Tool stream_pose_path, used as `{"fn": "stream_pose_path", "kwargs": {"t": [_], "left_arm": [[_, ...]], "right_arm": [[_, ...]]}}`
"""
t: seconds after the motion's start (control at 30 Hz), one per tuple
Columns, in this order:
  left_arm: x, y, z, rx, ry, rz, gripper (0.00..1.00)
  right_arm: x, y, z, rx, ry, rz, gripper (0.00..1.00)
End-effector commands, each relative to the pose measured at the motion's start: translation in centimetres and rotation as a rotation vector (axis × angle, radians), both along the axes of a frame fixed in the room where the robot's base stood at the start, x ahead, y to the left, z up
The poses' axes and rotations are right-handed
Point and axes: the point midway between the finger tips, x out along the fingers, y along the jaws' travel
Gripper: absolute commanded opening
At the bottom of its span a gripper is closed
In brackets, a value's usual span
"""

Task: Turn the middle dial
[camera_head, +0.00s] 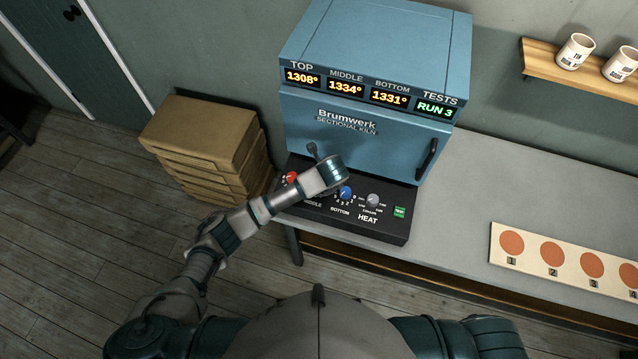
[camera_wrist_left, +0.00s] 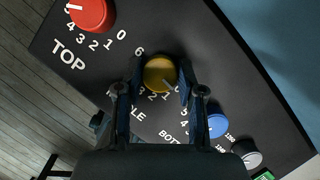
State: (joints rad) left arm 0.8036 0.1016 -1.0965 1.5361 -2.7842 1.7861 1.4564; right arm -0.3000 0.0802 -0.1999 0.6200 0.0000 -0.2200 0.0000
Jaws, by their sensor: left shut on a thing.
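The middle dial is a yellow knob (camera_wrist_left: 158,71) on the black control panel (camera_head: 335,222). My left gripper (camera_wrist_left: 160,75) is shut on it, one finger on each side. A light mark on the knob points to the lower right in the wrist view, near the low numbers; I cannot tell the exact setting. In the head view my left wrist (camera_head: 325,174) is over the panel and hides the yellow knob and fingers. The red top dial (camera_head: 291,178) is left of it, the blue bottom dial (camera_head: 345,193) right. My right gripper is out of view.
The blue kiln (camera_head: 365,75) behind the panel shows top 1308°, middle 1334°, bottom 1331°, run 3. A grey dial (camera_head: 373,200) and green button (camera_head: 399,212) are right of the blue dial. A card with orange discs (camera_head: 565,260) lies right; stacked boxes (camera_head: 205,140) stand left.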

Motion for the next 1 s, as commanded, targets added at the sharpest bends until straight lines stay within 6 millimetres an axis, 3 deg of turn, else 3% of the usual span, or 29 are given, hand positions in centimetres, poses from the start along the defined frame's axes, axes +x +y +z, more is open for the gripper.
{"fn": "stream_pose_path", "kwargs": {"t": [0.73,0.77,0.8,0.83,1.0], "left_arm": [[0.06,-0.14,0.08,-0.004,-0.002,0.083,0.03],[0.05,-0.14,0.07,-0.004,-0.002,0.083,0.46],[0.05,-0.14,0.07,-0.003,-0.002,0.082,0.56],[0.05,-0.13,0.06,-0.003,-0.002,0.082,0.63],[0.0,-0.1,0.05,-0.002,-0.001,0.082,0.63]], "right_arm": [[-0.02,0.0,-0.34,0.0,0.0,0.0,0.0],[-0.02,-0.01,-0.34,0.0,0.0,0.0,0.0],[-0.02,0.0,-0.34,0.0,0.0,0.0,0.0],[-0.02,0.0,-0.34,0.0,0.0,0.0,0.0],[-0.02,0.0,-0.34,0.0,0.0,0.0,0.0]]}}
